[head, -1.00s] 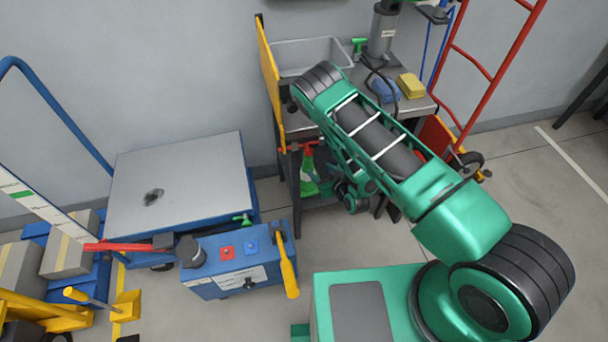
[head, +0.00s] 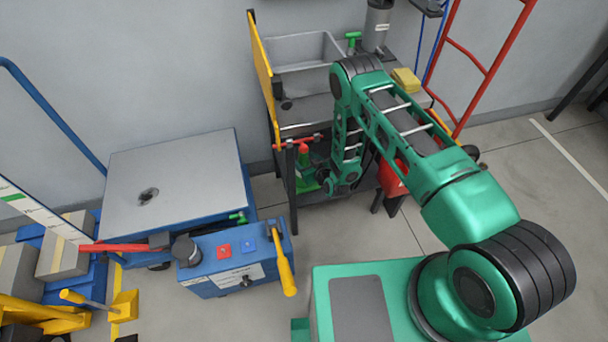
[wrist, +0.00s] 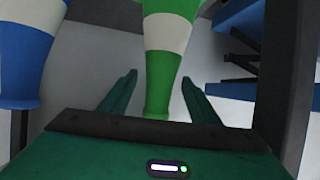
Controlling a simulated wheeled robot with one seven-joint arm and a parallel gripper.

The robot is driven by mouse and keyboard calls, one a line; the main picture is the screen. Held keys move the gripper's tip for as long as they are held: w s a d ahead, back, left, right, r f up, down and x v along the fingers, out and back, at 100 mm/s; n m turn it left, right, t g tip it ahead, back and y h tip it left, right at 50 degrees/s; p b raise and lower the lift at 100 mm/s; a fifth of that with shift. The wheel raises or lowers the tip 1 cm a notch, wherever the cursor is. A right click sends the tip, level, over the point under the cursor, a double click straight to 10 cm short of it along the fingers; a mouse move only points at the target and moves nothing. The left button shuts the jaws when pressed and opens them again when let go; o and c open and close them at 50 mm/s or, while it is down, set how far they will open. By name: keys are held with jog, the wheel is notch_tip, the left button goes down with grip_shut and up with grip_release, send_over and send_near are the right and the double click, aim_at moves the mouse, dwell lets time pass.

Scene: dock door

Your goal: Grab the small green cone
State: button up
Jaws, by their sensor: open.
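The small green cone (wrist: 160,70) with a white band fills the middle of the wrist view. Its narrow end points toward my palm, and its wide end runs out of the top of the picture. My gripper (wrist: 160,78) is open, with one finger on each side of the cone and a visible gap at both sides. In the head view my forearm reaches down in front of the workbench's lower shelf. I cannot make out the fingers or clearly identify the cone there.
A blue cone (wrist: 25,60) with a white band stands close by at left in the wrist view. A dark post (wrist: 285,70) is near at right. The workbench (head: 305,112) has a yellow side panel (head: 265,75). A blue lift cart (head: 175,190) stands left of it.

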jog(key=shift+x, duration=0.85)
jog(key=shift+c, duration=0.3)
grip_shut()
